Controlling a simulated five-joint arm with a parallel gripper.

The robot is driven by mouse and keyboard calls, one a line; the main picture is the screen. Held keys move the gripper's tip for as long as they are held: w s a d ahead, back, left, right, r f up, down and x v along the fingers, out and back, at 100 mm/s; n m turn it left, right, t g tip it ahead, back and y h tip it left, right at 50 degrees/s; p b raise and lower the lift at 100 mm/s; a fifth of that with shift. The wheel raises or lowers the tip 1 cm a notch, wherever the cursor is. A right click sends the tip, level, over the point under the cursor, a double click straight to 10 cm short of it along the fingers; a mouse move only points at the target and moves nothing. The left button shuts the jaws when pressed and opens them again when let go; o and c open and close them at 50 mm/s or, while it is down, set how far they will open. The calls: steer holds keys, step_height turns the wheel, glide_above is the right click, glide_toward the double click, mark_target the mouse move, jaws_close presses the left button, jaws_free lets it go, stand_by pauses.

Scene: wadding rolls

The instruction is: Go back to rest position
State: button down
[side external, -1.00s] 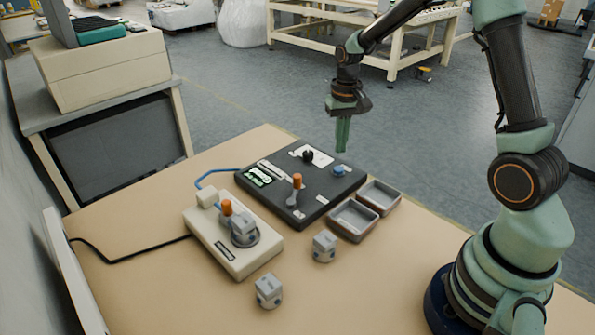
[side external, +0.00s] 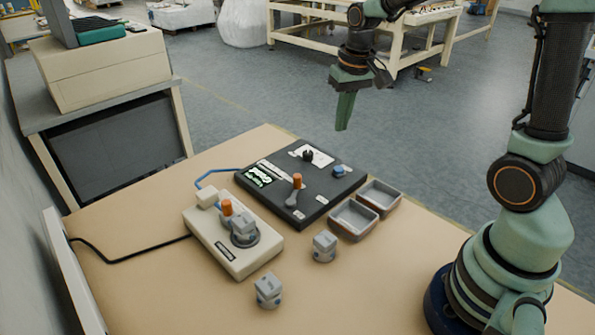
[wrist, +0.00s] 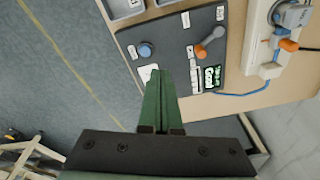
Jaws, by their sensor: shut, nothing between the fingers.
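My gripper (side external: 343,127) is shut and empty, its green fingers together, in the air above and behind the black control panel (side external: 270,168). In the wrist view the closed fingers (wrist: 158,76) point toward the same panel (wrist: 165,42). The panel carries a blue button (side external: 338,171), a black knob (side external: 308,155), an orange-tipped lever (side external: 297,181) and a lit green display (side external: 257,178).
A cream device (side external: 232,258) with an orange knob and a grey block on it stands in front of the panel. Two loose grey blocks (side external: 324,246) (side external: 268,290) lie nearer. Two grey trays (side external: 353,219) (side external: 379,198) sit right of the panel.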

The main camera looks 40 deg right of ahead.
steer(key=s+a+r+n+t, duration=0.3)
steer(key=s+a+r, duration=0.3)
steer(key=s, duration=0.4)
steer(key=shift+a+r+n+t, duration=0.2)
steer(key=shift+a+n+t, duration=0.2)
steer(key=shift+a+n, duration=0.25)
